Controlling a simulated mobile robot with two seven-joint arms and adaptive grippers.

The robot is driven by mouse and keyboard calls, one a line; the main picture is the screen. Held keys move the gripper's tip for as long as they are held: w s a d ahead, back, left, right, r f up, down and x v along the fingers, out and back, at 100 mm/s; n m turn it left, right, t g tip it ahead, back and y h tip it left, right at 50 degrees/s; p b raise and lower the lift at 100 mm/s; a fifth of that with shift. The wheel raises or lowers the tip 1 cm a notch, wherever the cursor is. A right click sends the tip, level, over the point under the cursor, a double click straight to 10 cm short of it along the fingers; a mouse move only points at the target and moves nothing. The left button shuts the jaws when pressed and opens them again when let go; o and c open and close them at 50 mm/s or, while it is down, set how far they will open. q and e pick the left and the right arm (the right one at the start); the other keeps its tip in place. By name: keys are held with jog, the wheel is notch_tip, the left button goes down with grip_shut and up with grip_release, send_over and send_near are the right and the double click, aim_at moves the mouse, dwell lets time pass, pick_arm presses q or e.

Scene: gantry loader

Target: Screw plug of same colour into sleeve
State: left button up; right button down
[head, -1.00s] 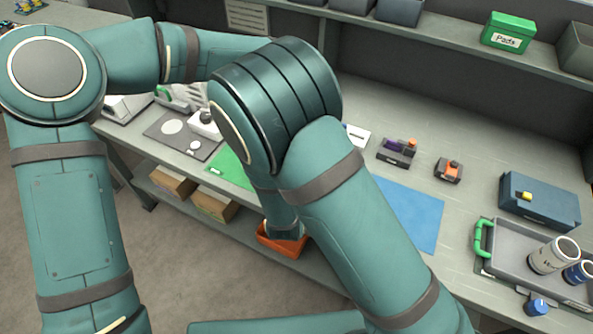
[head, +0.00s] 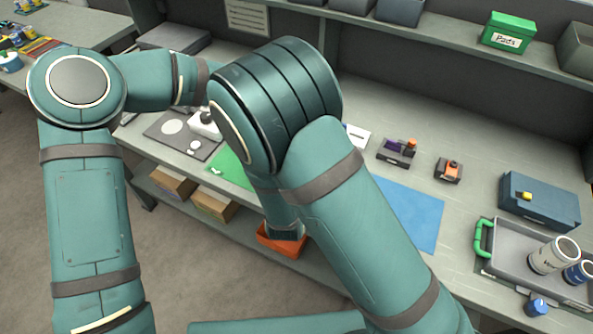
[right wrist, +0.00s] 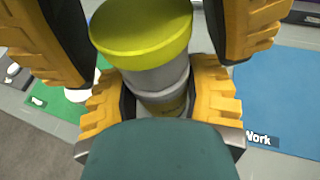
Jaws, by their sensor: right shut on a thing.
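In the right wrist view a yellow plug (right wrist: 140,38) with a wide round top sits at the upper end of a grey sleeve (right wrist: 157,78). A yellowish band shows low on the sleeve. I cannot tell how deep the plug is in. My right gripper (right wrist: 165,95), with yellow fingers, is shut on the sleeve below the plug. My left gripper (right wrist: 155,65) comes in from the top with its fingers apart on both sides of the plug, open. In the head view both grippers and the held parts are hidden behind my arms.
A grey tray (head: 488,262) with a green handle holds a pale sleeve (head: 553,256) and a blue-marked one (head: 578,272). A blue plug (head: 537,305) is beside it. A blue mat (head: 415,215), green mat (head: 228,168), blue box (head: 540,200) and small fixtures lie on the bench.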

pick_arm(q)
jog(key=shift+f, duration=0.3)
jog(key=c, duration=1.1)
jog(key=o, duration=1.1)
jog(key=shift+r, duration=2.3)
jog(key=o, duration=0.5)
